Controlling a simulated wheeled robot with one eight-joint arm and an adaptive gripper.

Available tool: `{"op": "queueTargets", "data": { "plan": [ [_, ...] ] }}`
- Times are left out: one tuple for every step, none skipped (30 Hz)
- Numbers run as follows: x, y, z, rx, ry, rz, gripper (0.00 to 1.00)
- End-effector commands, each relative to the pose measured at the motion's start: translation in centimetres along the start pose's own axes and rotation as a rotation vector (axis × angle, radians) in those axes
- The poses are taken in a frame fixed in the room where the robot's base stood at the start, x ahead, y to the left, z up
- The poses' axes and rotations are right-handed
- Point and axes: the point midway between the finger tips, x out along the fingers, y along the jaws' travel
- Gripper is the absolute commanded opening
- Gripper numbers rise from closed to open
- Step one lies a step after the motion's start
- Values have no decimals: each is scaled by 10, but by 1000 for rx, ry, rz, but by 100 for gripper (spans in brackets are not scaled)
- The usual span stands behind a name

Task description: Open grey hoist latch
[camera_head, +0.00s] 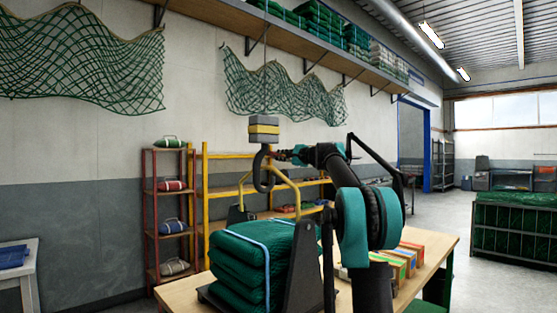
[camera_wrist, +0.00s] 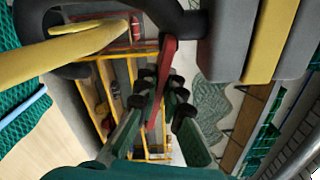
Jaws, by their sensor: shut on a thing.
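The hoist block (camera_head: 264,130), grey with a yellow band, hangs on a cable above the work table; it fills the upper right of the wrist view (camera_wrist: 228,42). A dark hook (camera_head: 258,172) hangs under it, and its curve shows at the top of the wrist view (camera_wrist: 172,14). A red latch bar (camera_wrist: 168,58) runs from the hook between my gripper's fingers. My gripper (camera_wrist: 163,92) is shut on the red latch, its black pads on both sides. In the head view my gripper (camera_head: 280,154) reaches the hook from the right.
A yellow bail (camera_head: 291,183) passes by the hook, above a cradle holding a folded green net bundle (camera_head: 250,262) on the wooden table (camera_head: 440,247). Coloured boxes (camera_head: 405,258) lie on the table at right. Red and yellow shelves (camera_head: 205,200) stand behind.

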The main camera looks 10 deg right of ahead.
Motion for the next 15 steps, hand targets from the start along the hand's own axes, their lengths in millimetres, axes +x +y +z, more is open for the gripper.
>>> {"op": "queueTargets", "data": {
  "plan": [
    [0,-2,0,-46,0,1,0],
    [0,-3,0,-74,0,1,0],
    [0,-4,0,-112,0,1,0],
    [0,-5,0,-140,0,1,0],
    [0,-6,0,-167,0,1,0],
    [0,-8,1,-204,0,1,0],
    [0,-8,1,-230,0,1,0],
    [0,-9,1,-256,0,1,0],
    [0,-11,1,-289,0,1,0],
    [0,-12,2,-313,0,1,0],
    [0,-12,2,-337,0,1,0],
    [0,-13,2,-367,0,1,0],
    [0,-14,3,-389,0,1,0],
    [0,-15,3,-408,0,1,0],
    [0,-16,3,-433,0,1,0]
  ]
}}
